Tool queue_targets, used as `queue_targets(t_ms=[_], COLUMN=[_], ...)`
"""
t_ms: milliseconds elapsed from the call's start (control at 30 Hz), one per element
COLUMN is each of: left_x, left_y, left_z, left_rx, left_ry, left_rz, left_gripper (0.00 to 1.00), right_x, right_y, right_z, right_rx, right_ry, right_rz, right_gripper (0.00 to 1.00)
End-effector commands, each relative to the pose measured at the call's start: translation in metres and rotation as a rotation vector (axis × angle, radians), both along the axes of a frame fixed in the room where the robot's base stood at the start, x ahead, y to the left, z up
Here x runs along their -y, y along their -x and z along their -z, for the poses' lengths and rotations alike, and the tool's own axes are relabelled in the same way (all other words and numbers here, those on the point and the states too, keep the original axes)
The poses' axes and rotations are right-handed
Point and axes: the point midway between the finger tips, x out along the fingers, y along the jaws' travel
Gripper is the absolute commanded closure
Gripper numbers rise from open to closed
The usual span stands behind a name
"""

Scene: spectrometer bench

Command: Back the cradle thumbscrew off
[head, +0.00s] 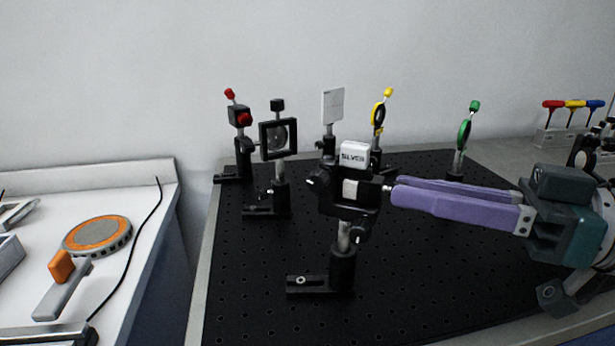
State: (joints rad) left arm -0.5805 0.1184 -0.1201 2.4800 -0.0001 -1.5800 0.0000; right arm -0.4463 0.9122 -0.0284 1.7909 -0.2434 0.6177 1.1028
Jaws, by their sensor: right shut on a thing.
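The cradle (331,201) is a black holder on a post over the breadboard, with a white block marked SILVER (355,154) standing in it. The cradle thumbscrew (387,188) shows as a small metal tip at the cradle's right side; most of it is hidden by the fingers. My right gripper (398,191), with long purple fingers, comes in from the right and is shut on the thumbscrew. My left gripper is not in view.
Behind stand a lens mount (279,140), a red-knobbed mount (239,116), a white plate (333,105), a yellow-knobbed mount (378,115) and a green-knobbed mount (464,133). The black breadboard (420,290) is clear in front. Colored drivers (572,104) stand far right.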

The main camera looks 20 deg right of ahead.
Motion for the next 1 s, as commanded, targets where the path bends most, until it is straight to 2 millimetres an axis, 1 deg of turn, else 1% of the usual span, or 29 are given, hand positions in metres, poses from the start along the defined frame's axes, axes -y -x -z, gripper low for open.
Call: queue_targets(t_ms=[100, 400, 1000], left_x=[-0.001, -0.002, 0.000], left_y=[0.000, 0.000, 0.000], left_z=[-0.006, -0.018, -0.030], left_rx=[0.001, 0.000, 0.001], left_ry=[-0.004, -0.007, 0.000], left_rz=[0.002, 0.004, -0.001], left_gripper=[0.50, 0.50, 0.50], right_x=[0.000, -0.001, -0.001], right_y=[0.000, 0.000, 0.001], right_z=[-0.003, -0.003, -0.001], right_rx=[0.052, 0.234, 0.617], right_ry=[0.055, 0.254, 0.678], right_rz=[0.001, 0.001, 0.001], right_gripper=[1.00, 1.00, 1.00])
